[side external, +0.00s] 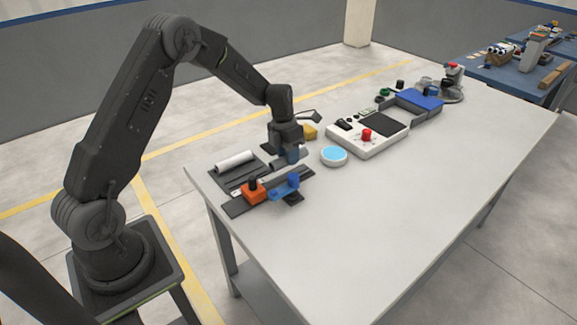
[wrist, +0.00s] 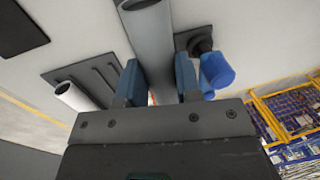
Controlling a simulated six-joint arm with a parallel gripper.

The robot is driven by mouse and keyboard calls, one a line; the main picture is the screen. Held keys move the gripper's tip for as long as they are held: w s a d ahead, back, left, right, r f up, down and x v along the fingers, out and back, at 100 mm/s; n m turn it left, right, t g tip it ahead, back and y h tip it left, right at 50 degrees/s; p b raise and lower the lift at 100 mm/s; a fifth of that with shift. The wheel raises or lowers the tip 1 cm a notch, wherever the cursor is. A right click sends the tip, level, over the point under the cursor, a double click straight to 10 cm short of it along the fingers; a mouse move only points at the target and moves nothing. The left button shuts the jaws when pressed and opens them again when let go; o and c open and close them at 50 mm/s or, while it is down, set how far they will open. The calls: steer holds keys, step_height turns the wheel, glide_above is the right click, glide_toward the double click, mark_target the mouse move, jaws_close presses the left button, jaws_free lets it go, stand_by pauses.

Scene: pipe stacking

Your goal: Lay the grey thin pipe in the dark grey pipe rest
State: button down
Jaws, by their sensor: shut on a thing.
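The grey thin pipe (wrist: 148,40) is between the two blue fingers of my gripper (wrist: 157,80) in the wrist view, running lengthwise up the picture. My gripper is shut on it. In the side view my gripper (side external: 290,157) points down, with the grey pipe (side external: 277,165) partly hidden by the fingers; its exact height above the table is hard to tell. The dark grey pipe rest (side external: 236,183) lies left of my gripper, with a white pipe (side external: 237,162) at its back side. In the wrist view the grooved rest (wrist: 103,68) and white pipe (wrist: 78,95) show on the left.
An orange block (side external: 253,191) and a blue part (side external: 288,184) sit on a dark strip in front of my gripper. A round light-blue pad (side external: 334,156) and a white panel with a red button (side external: 367,134) stand to the right. The front right table is clear.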

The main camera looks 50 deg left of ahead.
steer(key=shift+f, duration=2.05)
steer(key=shift+f, duration=0.4)
steer(key=shift+f, duration=0.2)
steer(key=c, duration=0.8)
jaws_free()
steer(key=shift+r, duration=0.1)
